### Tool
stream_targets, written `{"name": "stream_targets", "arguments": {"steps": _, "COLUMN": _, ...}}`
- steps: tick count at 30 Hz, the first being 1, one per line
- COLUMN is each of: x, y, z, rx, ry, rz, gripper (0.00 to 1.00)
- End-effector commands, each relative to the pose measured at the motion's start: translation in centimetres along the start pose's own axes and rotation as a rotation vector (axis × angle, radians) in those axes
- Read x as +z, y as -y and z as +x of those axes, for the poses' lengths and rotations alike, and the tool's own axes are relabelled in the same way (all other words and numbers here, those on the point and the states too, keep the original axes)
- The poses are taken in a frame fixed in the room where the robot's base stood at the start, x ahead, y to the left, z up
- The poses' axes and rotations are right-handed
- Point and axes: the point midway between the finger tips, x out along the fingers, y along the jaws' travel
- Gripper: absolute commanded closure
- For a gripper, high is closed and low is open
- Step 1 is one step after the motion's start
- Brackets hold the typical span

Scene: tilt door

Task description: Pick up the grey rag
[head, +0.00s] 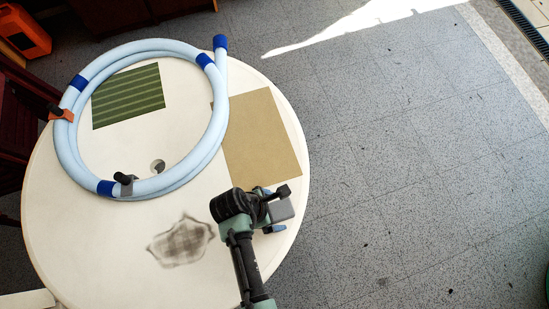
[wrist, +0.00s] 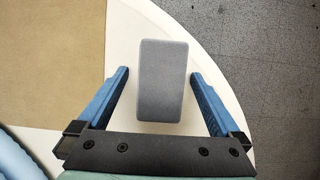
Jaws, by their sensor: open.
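The block also shows beside the gripper in the head view (head: 282,209). The cloth is not in the wrist view.
A coiled pale blue hose (head: 68,143) rings a green striped mat (head: 128,97) on the table. A tan sheet (head: 262,140) lies right of it. A table hole (head: 158,166) shows inside the coil. Speckled floor (head: 400,170) is open to the right.

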Motion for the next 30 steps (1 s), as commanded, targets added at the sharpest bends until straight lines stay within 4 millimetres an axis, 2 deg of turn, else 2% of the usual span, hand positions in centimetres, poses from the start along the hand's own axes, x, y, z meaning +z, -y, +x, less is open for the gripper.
{"name": "stream_targets", "arguments": {"steps": 12, "x": -0.16, "y": 0.0, "z": 0.35, "rx": -0.001, "ry": 0.0, "rz": 0.0, "gripper": 0.0}}
{"name": "stream_targets", "arguments": {"steps": 14, "x": -0.17, "y": -0.01, "z": 0.37, "rx": 0.0, "ry": 0.0, "rz": 0.0, "gripper": 0.09}}
{"name": "stream_targets", "arguments": {"steps": 27, "x": -0.17, "y": 0.01, "z": 0.37, "rx": 0.0, "ry": 0.0, "rz": 0.0, "gripper": 0.88}}
{"name": "stream_targets", "arguments": {"steps": 28, "x": -0.17, "y": 0.01, "z": 0.37, "rx": 0.0, "ry": 0.0, "rz": 0.0, "gripper": 0.92}}
{"name": "stream_targets", "arguments": {"steps": 30, "x": -0.18, "y": 0.01, "z": 0.37, "rx": 0.0, "ry": 0.0, "rz": 0.0, "gripper": 0.93}}
